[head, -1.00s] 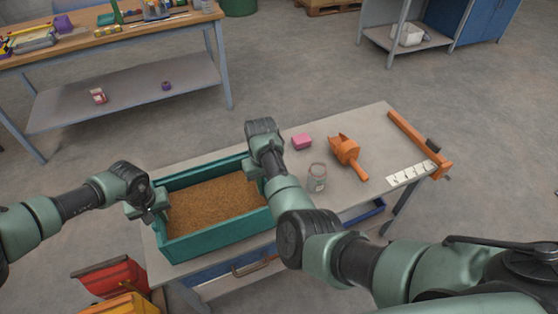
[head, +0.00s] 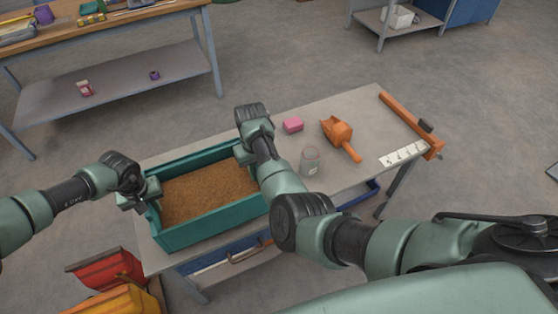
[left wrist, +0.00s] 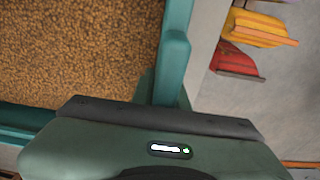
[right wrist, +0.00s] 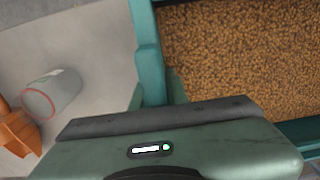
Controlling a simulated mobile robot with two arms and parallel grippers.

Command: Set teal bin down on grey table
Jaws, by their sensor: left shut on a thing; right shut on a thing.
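The teal bin (head: 212,230) is full of brown grain and sits level at the left end of the grey table (head: 370,120). I cannot tell whether its underside touches the table top. My left gripper (head: 147,192) is shut on the bin's left end wall, which also shows in the left wrist view (left wrist: 174,70). My right gripper (head: 243,153) is shut on the opposite end wall, partly hidden behind my forearm; that wall shows in the right wrist view (right wrist: 150,75).
Red and yellow bins (head: 112,275) stand below at the front left. A wooden workbench (head: 110,30) stands behind.

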